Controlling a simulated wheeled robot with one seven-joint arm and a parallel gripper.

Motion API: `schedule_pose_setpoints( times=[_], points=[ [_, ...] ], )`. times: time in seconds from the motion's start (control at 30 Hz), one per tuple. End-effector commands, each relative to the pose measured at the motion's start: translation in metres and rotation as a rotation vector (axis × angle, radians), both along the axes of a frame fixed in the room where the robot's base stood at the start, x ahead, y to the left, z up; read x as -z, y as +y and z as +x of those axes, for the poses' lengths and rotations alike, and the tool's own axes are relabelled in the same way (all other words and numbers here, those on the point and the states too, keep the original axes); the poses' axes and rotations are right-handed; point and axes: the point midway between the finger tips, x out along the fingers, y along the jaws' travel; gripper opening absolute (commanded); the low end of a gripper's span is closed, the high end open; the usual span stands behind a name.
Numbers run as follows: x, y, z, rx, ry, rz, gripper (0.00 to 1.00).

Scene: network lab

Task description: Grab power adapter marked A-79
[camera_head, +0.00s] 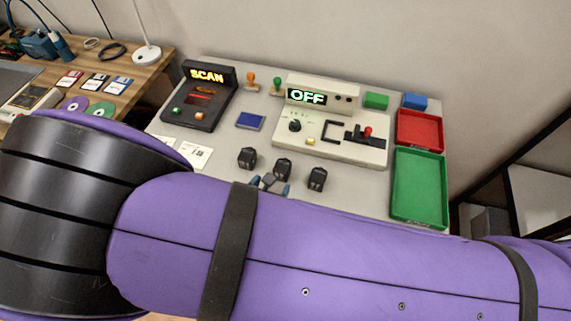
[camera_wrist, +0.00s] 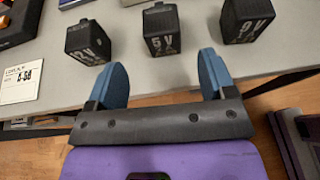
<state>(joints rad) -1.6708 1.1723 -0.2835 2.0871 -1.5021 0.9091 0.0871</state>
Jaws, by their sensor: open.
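Three black power adapters stand in a row on the grey table: a left one (camera_head: 247,158), a middle one (camera_head: 283,168) and a right one (camera_head: 317,178). The wrist view shows the same left (camera_wrist: 90,43), middle (camera_wrist: 161,32) and right (camera_wrist: 246,20) adapters, with white print on their faces. I cannot read A-79 on any of them. My gripper (camera_wrist: 164,75) is open and empty, its two blue fingers at the near table edge, pointing toward the middle adapter and apart from it. In the head view my gripper (camera_head: 270,184) is partly hidden by my arm.
A white label card (camera_wrist: 22,83) lies left of the adapters. Behind them are a scanner (camera_head: 199,97) reading SCAN, a control box (camera_head: 335,148) reading OFF and a blue pad (camera_head: 251,121). Red (camera_head: 420,130) and green (camera_head: 420,188) trays sit at the right.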

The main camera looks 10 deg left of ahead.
Motion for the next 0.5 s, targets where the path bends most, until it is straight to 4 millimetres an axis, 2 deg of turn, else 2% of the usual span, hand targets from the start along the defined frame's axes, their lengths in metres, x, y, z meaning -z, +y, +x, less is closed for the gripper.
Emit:
schedule_pose_setpoints(
  times=[0.2, 0.5],
  points=[
    [0.012, -0.005, 0.030, 0.002, 0.000, -0.001, 0.77],
    [0.020, -0.010, 0.050, 0.004, 0.000, 0.001, 0.77]
  ],
)
